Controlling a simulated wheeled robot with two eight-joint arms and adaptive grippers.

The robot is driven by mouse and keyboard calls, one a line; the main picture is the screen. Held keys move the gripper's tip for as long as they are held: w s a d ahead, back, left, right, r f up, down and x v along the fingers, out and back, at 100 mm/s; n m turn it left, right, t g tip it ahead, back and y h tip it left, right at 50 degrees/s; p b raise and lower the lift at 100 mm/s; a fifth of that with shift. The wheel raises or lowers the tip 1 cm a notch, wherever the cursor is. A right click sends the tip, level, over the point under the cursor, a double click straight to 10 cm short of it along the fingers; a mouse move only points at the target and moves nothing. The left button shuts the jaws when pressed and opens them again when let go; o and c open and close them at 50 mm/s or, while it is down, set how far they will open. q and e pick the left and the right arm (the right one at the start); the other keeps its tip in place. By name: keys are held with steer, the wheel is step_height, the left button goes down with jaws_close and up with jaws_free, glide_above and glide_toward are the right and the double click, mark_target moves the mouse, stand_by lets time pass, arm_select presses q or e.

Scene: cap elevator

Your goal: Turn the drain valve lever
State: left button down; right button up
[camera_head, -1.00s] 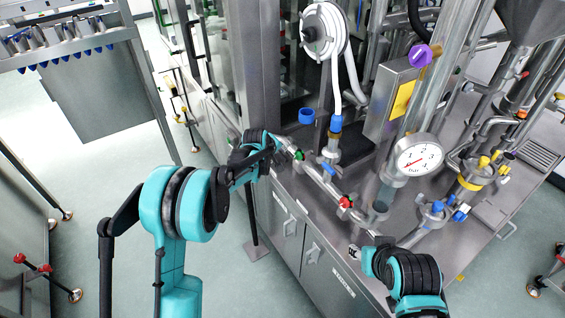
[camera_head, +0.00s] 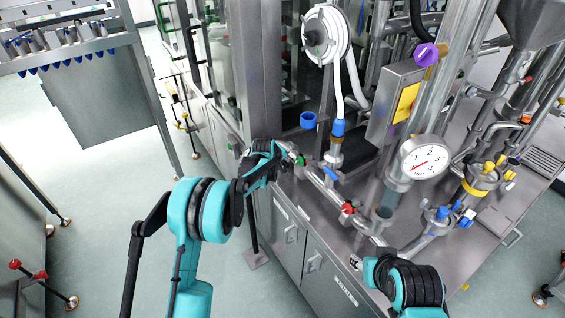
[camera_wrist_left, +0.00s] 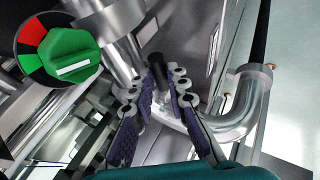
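In the left wrist view, a short dark rod (camera_wrist_left: 157,66), which looks like the drain valve lever, stands near the tips of my left gripper (camera_wrist_left: 164,84). The gripper's two purple-padded fingers are apart, with the rod near the gap; I cannot tell whether they touch it. In the head view my left gripper (camera_head: 283,157) is at the near left corner of the machine, and its arm hides the lever there. My right gripper (camera_head: 356,262) is low at the machine's front edge, too small to read.
A green knob (camera_wrist_left: 70,58) on a red and green dial is close to the left fingers. A bent steel pipe (camera_wrist_left: 246,105) stands to their right. In the head view a red valve (camera_head: 348,208) and a pressure gauge (camera_head: 425,162) lie farther right. Open floor (camera_head: 110,190) is at left.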

arm_select(q)
steer(key=shift+r, duration=0.1)
steer(key=shift+w+a+r+n+g+h+p, duration=0.3)
steer(key=shift+r+g+h+p, duration=0.25)
steer(key=shift+g+p, duration=0.3)
steer(key=shift+w+a+r+n+g+h+p, duration=0.15)
steer(key=shift+w+r+n+g+h+p, duration=0.25)
steer(key=shift+g+h+p, duration=0.3)
steer(key=shift+w+a+r+n+g+h+p, duration=0.3)
steer(key=shift+r+g+h+p, duration=0.2)
steer(key=shift+g+p, duration=0.45)
steer(key=c, duration=1.5)
jaws_free()
steer(key=v, duration=1.2)
steer(key=shift+w, duration=0.15)
